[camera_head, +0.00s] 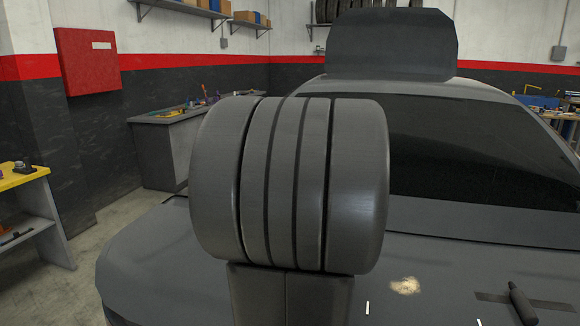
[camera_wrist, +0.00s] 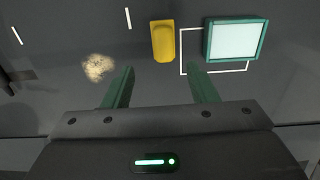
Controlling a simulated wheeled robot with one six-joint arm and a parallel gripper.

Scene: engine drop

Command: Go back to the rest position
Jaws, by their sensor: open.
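My gripper (camera_wrist: 160,70) shows in the wrist view with its two green fingers apart and nothing between them. It is above a dark grey surface, which appears to be the car's hood (camera_head: 160,270). A yellow block (camera_wrist: 163,41) lies beyond the fingertips. A teal-framed pale panel (camera_wrist: 236,40) lies to its right, partly over a white outlined square. In the head view my own arm fills the middle and hides part of the hood; the gripper does not show there.
A beige patch (camera_head: 405,286) and a dark tool-like object (camera_head: 522,302) are on the hood. The windshield (camera_head: 455,150) rises behind. A grey workbench (camera_head: 160,150) and a yellow-topped bench (camera_head: 22,178) stand left. Bare floor (camera_head: 110,228) lies between them and the car.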

